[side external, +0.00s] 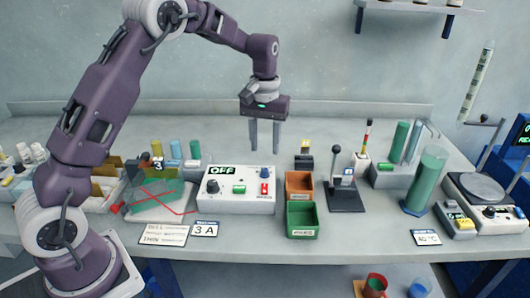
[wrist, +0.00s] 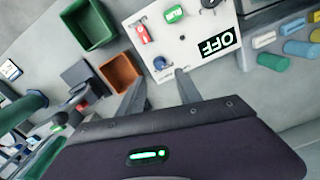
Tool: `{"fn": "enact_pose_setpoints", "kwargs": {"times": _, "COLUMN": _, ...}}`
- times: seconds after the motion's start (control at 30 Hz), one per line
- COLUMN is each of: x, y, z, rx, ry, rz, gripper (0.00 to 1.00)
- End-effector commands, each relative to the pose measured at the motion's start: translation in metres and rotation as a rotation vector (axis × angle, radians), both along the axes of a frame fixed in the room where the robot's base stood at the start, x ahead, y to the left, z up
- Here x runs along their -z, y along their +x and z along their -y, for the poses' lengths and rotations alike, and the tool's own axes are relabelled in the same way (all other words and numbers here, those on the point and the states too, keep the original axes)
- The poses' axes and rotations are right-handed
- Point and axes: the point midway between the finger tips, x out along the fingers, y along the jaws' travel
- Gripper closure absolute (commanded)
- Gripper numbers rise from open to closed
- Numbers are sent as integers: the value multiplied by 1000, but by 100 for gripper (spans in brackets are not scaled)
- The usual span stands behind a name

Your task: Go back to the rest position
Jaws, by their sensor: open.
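My gripper (side external: 265,134) hangs above the back of the bench, its two fingers pointing down and apart, with nothing between them. In the wrist view the open fingers (wrist: 159,88) show over bare bench beside the white control box. The control box (side external: 237,204) has an OFF display, a black knob, a green switch, a blue knob and a red switch. My gripper is higher than the box and behind it, not touching anything.
An orange bin (side external: 299,183) and a green bin (side external: 303,220) stand right of the box. A black lever stand (side external: 346,197) is beside them. A green cylinder (side external: 426,180) and a round-plate device (side external: 482,187) stand at right. Clutter fills the left. Bench behind the box is clear.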

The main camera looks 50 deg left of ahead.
Motion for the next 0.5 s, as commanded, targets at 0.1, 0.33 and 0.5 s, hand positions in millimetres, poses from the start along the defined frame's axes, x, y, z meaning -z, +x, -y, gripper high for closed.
{"fn": "enact_pose_setpoints", "kwargs": {"times": 0.1, "x": 0, "y": 0, "z": 0, "rx": 0, "ry": 0, "rz": 0, "gripper": 59}}
{"fn": "enact_pose_setpoints", "kwargs": {"times": 0.33, "x": -37, "y": -19, "z": 10, "rx": 35, "ry": -9, "rz": 51, "gripper": 59}}
{"fn": "enact_pose_setpoints", "kwargs": {"times": 0.5, "x": -120, "y": -107, "z": 43, "rx": 178, "ry": -15, "rz": 194, "gripper": 59}}
